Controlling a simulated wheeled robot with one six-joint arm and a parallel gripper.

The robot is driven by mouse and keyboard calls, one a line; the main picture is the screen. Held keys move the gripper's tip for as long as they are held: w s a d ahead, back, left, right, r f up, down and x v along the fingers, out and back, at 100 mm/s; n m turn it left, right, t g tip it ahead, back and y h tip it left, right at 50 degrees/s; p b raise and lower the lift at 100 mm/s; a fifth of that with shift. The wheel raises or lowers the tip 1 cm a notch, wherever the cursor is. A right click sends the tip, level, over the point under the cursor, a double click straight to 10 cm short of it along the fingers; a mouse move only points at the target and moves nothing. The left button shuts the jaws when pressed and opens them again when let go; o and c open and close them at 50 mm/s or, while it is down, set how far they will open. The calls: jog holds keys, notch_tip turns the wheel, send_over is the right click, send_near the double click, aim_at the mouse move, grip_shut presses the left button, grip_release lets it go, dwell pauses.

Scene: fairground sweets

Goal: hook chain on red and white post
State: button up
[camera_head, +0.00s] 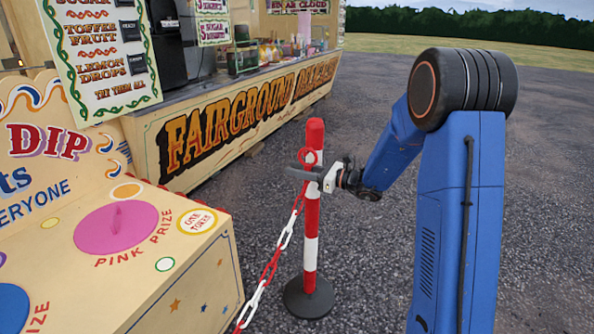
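The red and white post (311,246) stands upright on a round black base on the gravel, in the middle of the view. The red and white chain (271,267) runs from the lower left edge up to the post's upper part. A red link (306,157) shows against the post's white band, just above my gripper. I cannot tell whether it is hooked on the post. My gripper (302,173) reaches in from the right, its dark fingers across the post's upper part beside the chain's upper end. The view is too small to show whether the fingers are shut on the chain.
A cream prize counter (190,285) with a pink disc (116,227) stands close on the left. The Fairground sweets stall (230,122) stands behind it. Open gravel (540,190) lies to the right, with grass beyond.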

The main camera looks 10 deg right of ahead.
jog(key=shift+d, duration=0.15)
jog(key=v, duration=1.7)
jog(key=shift+s, duration=0.15)
jog(key=s+a+n+g+h, duration=0.2)
jog(key=s+a+n+g, duration=0.2)
jog(key=s+a+n, duration=0.45)
jog(key=s+a+n+g+h, duration=0.2)
jog(key=s+a+n+g, duration=0.25)
jog(key=s, duration=0.75)
jog(key=s+d+n+t+h, duration=0.1)
jog(key=s+d+n+h, duration=0.3)
jog(key=s, duration=0.4)
jog(key=s+d+n+t+h, duration=0.1)
jog(key=s+d+n+h, duration=0.2)
jog(key=s+n+h, duration=0.3)
jog(key=s+n, duration=0.2)
jog(key=shift+s+d+t+h, duration=0.3)
jog(key=shift+d+t, duration=0.05)
jog(key=shift+d, duration=0.05)
jog(key=shift+a+r, duration=0.1)
jog(key=shift+r, duration=0.05)
